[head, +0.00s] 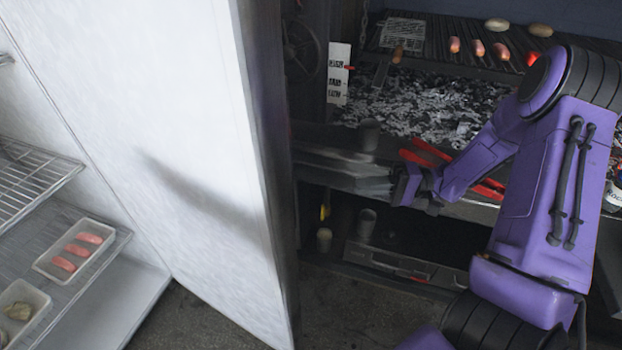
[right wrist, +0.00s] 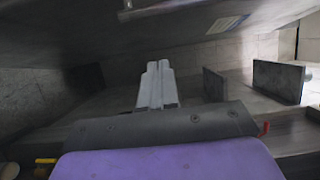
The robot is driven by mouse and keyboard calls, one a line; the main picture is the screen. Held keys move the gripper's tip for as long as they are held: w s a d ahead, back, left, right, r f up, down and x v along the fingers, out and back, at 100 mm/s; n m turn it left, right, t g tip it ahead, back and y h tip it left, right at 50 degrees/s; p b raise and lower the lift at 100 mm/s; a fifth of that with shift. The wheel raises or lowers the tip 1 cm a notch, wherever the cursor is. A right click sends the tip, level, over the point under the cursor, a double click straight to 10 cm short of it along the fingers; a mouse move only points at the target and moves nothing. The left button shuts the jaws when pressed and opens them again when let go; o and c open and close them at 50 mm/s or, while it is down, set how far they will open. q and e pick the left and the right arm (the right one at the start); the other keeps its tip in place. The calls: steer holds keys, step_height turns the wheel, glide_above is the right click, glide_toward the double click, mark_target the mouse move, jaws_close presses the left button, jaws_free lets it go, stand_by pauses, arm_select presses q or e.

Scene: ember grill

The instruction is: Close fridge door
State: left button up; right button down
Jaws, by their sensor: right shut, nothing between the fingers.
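The fridge door (head: 185,130) stands open in the head view, its white inner face toward me and its grey edge (head: 265,150) on the right. The fridge interior with wire shelves (head: 30,180) is at the left. My right gripper (head: 350,175) is to the right of the door's edge, its fingers pointing left toward the door's outer side. Its closed, empty fingers (right wrist: 157,85) show in the right wrist view. The door hides part of the space at the fingertips, so I cannot tell whether they touch it. My left gripper is not in view.
A grill with sausages (head: 478,47) and a bed of coals (head: 430,105) is behind my right arm. Grey cups (head: 369,133) stand near the gripper. A tray of sausages (head: 75,250) sits on a fridge shelf. Bare floor (head: 350,315) shows below the door's right edge.

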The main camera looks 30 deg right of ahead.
steer(key=s+a+p+x, duration=0.1)
steer(key=s+p+x, duration=0.1)
steer(key=x, duration=1)
steer(key=shift+a+f, duration=0.2)
steer(key=shift+a, duration=0.35)
